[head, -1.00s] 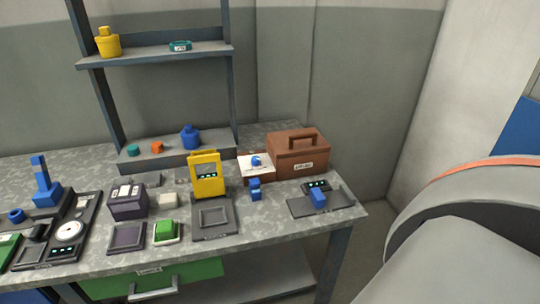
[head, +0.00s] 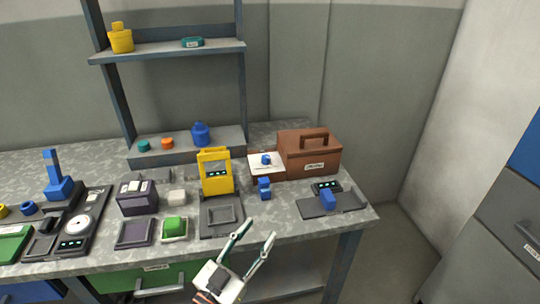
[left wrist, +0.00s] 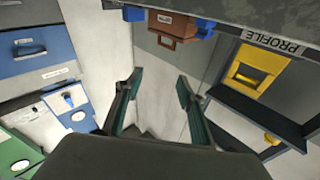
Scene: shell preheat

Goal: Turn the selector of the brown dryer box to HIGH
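The brown dryer box (head: 322,155) stands at the back right of the bench, with a handle on top and a pale label on its front. A white panel (head: 263,170) with a blue knob (head: 266,159) is at its left side; I cannot read the knob's setting. My left gripper (head: 259,229) is open and empty, in front of the bench edge and well short of the box. Its two fingers (left wrist: 157,85) stand apart in the left wrist view, where a brown box (left wrist: 172,27) shows beyond them at the top. My right gripper is not in view.
A yellow device (head: 215,172) and a small blue block (head: 264,188) stand left of the box. A dark tray (head: 349,201) with a blue part lies in front of it. A shelf (head: 170,52) rises behind the bench. A grey cabinet (head: 490,225) stands at right.

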